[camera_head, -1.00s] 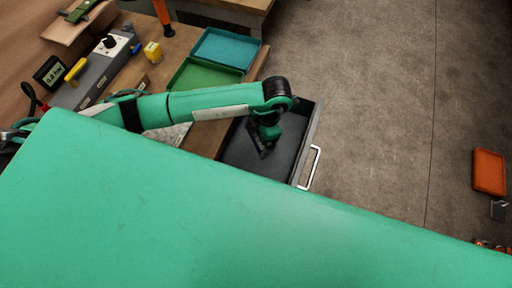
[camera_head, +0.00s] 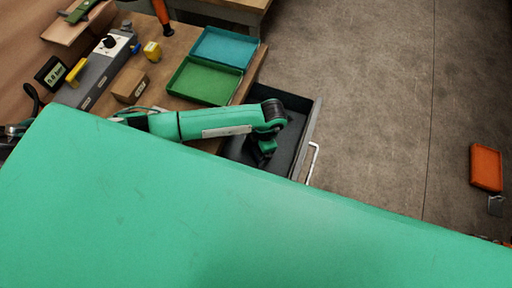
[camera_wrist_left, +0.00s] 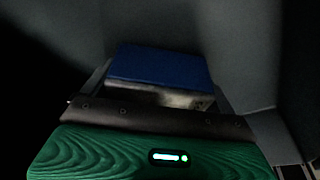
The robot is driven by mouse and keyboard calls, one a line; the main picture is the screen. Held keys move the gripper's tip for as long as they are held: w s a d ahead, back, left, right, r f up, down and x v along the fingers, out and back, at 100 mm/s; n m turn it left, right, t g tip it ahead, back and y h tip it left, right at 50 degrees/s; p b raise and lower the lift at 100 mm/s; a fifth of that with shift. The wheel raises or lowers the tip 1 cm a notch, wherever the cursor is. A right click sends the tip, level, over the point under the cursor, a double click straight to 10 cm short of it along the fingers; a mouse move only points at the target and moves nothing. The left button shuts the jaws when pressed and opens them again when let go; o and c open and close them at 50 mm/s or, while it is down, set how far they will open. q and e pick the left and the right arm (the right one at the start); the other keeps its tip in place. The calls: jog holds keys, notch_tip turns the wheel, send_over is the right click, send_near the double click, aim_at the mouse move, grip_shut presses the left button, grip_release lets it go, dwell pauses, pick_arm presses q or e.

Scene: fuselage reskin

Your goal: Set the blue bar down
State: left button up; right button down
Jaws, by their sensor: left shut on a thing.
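The blue bar (camera_wrist_left: 160,66) shows in the left wrist view, held at the jaws of my left gripper (camera_wrist_left: 158,97), with its blue face toward the camera. Dark grey drawer surfaces lie around it. I cannot tell whether it touches the drawer floor. In the head view my left gripper (camera_head: 261,156) points down inside the open drawer (camera_head: 305,136); the bar cannot be made out there. My right gripper is not in view.
The drawer's handle (camera_head: 313,164) faces the floor side. A green tray (camera_head: 204,82), a blue tray (camera_head: 225,47) and a small brown box (camera_head: 129,86) are on the workbench. An orange tray (camera_head: 486,167) lies on the floor. A large green surface hides the lower head view.

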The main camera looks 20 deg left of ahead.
pick_arm(q)
jog(key=shift+f, duration=0.1)
jog(key=o, duration=1.5)
jog(key=shift+r, duration=0.3)
jog(key=b+v, duration=0.2)
jog(key=v, duration=0.9)
jog(key=shift+r, duration=0.35)
